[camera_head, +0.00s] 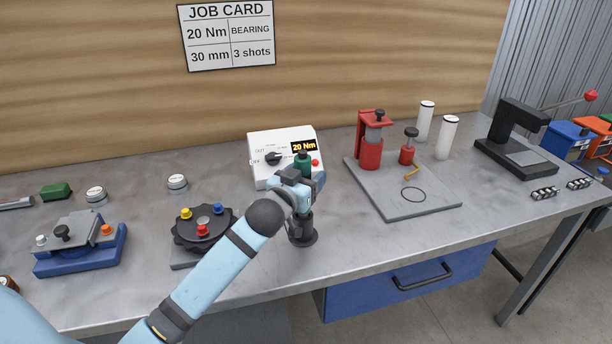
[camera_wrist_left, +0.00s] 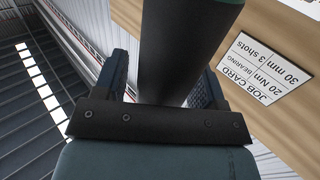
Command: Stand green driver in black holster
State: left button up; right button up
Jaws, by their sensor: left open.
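The green driver (camera_head: 303,164) is upright in the head view, with its green upper part showing above my left gripper (camera_head: 300,187). The black holster (camera_head: 302,238) stands on the bench directly below, in line with the driver. My gripper and wrist hide the middle part, so how deep the driver sits in the holster cannot be seen. In the left wrist view, a dark cylinder (camera_wrist_left: 185,50) with a green edge at the top passes between the fingers of my left gripper (camera_wrist_left: 160,85). The fingers are open around it. My right gripper is not in view.
A white torque box (camera_head: 262,145) reading 20 Nm stands just behind. A black turret with coloured knobs (camera_head: 205,232) is left of the holster, and a grey plate with a red press (camera_head: 425,205) is to the right. Bare bench lies between the holster and that plate.

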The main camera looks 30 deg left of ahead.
pick_arm(q)
jog(key=shift+r, duration=0.1)
jog(key=s, duration=1.2)
jog(key=shift+d+b, duration=0.35)
jog(key=shift+d, duration=0.1)
jog(key=shift+s, duration=0.1)
